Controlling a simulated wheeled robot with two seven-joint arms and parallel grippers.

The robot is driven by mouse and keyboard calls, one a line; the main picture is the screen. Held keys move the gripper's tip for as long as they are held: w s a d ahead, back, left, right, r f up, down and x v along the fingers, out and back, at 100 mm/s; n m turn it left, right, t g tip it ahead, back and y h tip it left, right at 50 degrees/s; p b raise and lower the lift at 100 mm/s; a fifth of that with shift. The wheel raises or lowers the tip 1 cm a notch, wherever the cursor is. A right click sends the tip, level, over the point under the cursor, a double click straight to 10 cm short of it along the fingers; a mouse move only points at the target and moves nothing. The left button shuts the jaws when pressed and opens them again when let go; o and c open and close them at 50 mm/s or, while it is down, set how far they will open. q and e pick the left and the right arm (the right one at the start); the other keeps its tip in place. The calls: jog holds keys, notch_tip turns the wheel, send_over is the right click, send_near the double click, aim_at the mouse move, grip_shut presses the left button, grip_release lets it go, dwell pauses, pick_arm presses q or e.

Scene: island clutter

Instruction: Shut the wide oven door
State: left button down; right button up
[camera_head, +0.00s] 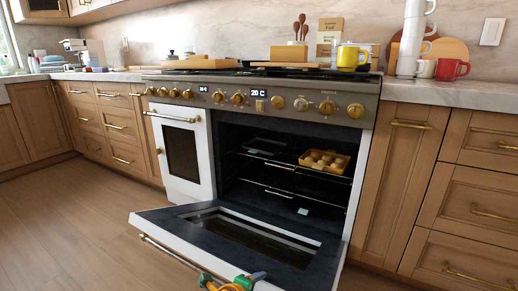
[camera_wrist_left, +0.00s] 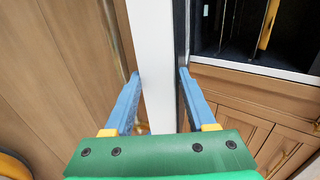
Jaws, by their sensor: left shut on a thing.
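The wide oven door (camera_head: 240,236) is white with a dark inner face and a window. It hangs folded down and open in front of the dark oven cavity, tilted outward. Its brass handle (camera_head: 164,252) runs along the outer side. My left gripper (camera_head: 231,280) is at the door's outer edge, at the bottom of the head view. In the left wrist view its two blue fingers (camera_wrist_left: 160,77) lie on either side of the white door edge (camera_wrist_left: 153,50) and are shut on it. My right gripper is not in view.
A tray of round items (camera_head: 325,161) sits on a rack inside the oven. The narrow oven door (camera_head: 182,150) on the left is shut. Wooden drawers (camera_head: 470,205) flank the range. The wood floor (camera_head: 75,215) on the left is clear.

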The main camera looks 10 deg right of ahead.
pick_arm(q)
jog(key=shift+w+d+r, duration=0.2)
jog(key=shift+w+r, duration=0.05)
jog(key=shift+r, duration=0.35)
jog(key=shift+w+d+r, duration=0.15)
jog(key=shift+w+r, duration=0.1)
jog(key=shift+r, duration=0.35)
jog(key=shift+w+d+r+g+y+b, duration=0.25)
jog(key=shift+w+r, duration=0.1)
jog(key=shift+r, duration=0.35)
jog(key=shift+w+d+r+g+y+b, duration=0.15)
jog(key=shift+w+d+r+g, duration=0.15)
jog(key=shift+r, duration=0.35)
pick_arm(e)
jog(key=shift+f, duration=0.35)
